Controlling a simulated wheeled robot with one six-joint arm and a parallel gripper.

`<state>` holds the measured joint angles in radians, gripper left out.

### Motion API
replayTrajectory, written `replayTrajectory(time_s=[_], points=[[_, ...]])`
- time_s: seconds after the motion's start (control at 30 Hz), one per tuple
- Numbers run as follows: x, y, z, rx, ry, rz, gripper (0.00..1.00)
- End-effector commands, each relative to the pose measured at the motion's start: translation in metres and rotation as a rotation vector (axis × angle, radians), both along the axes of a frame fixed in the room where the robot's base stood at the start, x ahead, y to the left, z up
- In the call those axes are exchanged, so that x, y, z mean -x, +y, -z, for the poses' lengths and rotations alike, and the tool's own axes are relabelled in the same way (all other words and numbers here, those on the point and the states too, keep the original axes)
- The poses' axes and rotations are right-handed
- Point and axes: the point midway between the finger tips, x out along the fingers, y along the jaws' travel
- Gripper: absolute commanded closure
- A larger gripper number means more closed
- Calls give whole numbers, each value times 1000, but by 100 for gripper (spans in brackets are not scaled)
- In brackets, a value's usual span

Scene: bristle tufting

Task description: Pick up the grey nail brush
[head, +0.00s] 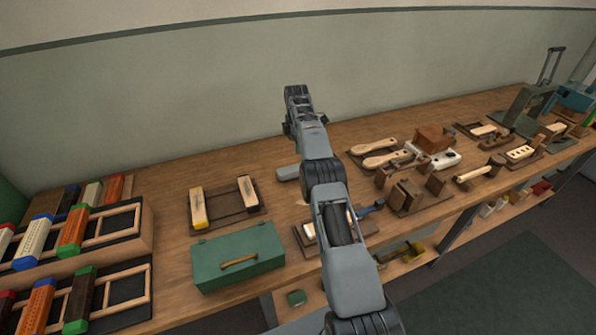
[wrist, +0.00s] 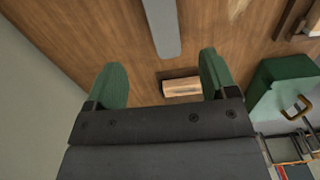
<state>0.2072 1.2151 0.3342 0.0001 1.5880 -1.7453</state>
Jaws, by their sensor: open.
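A plain light grey bar (head: 288,173), which looks like the grey nail brush, lies flat on the bench beside my arm. My arm hides its right part in the head view. In the wrist view the grey bar (wrist: 162,25) runs out of the top edge, so its far end is not seen. No bristles show. My gripper (wrist: 160,62) is open and empty, with its two green fingers wide apart. The bar's near end shows in line with the gap between the fingers. In the head view my fingers are not clearly seen.
A dark tray (head: 226,222) with two wooden blocks and a green case (head: 240,256) stand left of my arm. One block (wrist: 181,86) shows between my fingers. Brush racks (head: 147,235) fill the left end. Several wooden items crowd the right. The wall (head: 180,90) rises behind.

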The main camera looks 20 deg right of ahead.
Motion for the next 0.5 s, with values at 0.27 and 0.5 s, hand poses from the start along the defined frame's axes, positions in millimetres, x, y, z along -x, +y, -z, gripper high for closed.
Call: replayTrajectory(time_s=[0.27, 0.5], points=[[0, -3, 50, -1, 7, -31, 21], [0, -3, 82, -1, 6, -30, 21]])
